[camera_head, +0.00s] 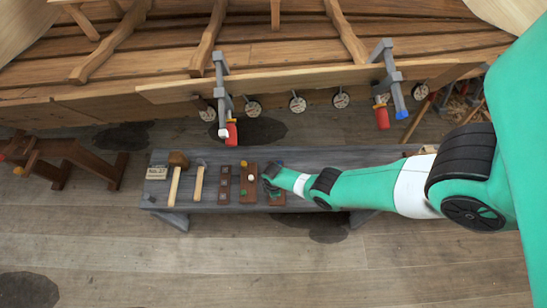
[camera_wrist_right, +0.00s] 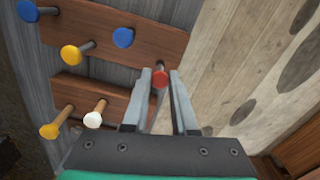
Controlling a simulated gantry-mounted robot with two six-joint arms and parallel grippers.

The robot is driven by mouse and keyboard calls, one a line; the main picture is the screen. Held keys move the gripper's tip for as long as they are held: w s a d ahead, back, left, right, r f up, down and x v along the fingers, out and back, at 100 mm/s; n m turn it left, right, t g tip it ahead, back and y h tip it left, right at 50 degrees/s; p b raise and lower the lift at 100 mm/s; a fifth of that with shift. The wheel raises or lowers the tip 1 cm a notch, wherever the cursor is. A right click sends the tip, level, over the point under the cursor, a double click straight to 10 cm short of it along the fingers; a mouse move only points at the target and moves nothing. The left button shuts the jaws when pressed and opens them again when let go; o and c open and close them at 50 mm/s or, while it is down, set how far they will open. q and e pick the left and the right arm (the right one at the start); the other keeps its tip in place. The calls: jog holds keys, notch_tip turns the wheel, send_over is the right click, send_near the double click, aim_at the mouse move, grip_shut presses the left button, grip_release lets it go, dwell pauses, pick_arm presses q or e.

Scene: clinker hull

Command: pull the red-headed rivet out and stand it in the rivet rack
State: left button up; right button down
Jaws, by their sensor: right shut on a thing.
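My right gripper (camera_head: 267,181) is over the bench near the small brown blocks. In the right wrist view its two fingers (camera_wrist_right: 161,85) are shut on the red-headed rivet (camera_wrist_right: 160,79), with the red head between the tips. The rivet is at the end of the upper brown block (camera_wrist_right: 150,45); I cannot tell whether its shank is still in a hole. That block carries two blue-headed rivets (camera_wrist_right: 123,38) and a yellow-headed one (camera_wrist_right: 71,54). The lower block (camera_wrist_right: 80,92) carries a yellow-headed rivet (camera_wrist_right: 49,130) and a white-headed one (camera_wrist_right: 93,120). My left gripper is not in view.
The grey bench (camera_head: 335,160) also bears a mallet (camera_head: 176,175), a hammer (camera_head: 198,182), a dark brown block (camera_head: 225,185) and a small label card (camera_head: 157,173). The wooden hull (camera_head: 270,60) with clamps (camera_head: 222,95) stands behind. Floor in front is clear.

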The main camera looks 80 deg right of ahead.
jog(key=shift+f, duration=0.1)
jog(key=shift+f+b, duration=0.35)
jog(key=shift+b, duration=0.1)
jog(key=shift+f+b, duration=1.05)
jog(key=c, duration=0.6)
grip_release()
jog(key=shift+r, duration=0.1)
notch_tip(320, 180, up, 8)
jog(key=p, duration=0.8)
jog(key=shift+r, duration=0.1)
